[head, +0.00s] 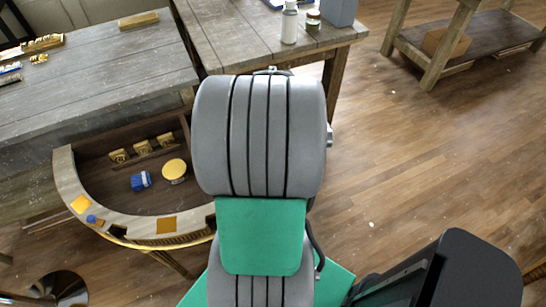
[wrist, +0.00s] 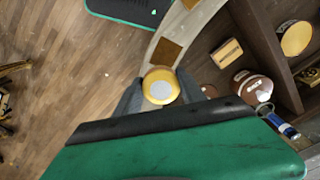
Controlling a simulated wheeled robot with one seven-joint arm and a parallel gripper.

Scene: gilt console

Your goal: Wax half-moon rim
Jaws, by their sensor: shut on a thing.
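The half-moon rim (head: 66,168) is a pale curved wood band with gilt squares, at the left in the head view. It also shows in the wrist view (wrist: 207,22). My gripper (wrist: 160,92) has its grey fingers on either side of a round yellow piece with a pale centre (wrist: 160,86), shut on it, by the rim. Whether the piece touches the rim I cannot tell. In the head view my arm hides the gripper. A yellow round tin (head: 174,169) sits inside the half-moon; it also shows in the wrist view (wrist: 296,38).
Inside the half-moon lie a blue bundle (head: 141,180) and several gilt blocks (head: 119,156). A small blue thing (head: 91,218) is on the rim. A grey bench (head: 90,85) stands behind. A white bottle (head: 289,24) and a jar (head: 313,20) stand on another table.

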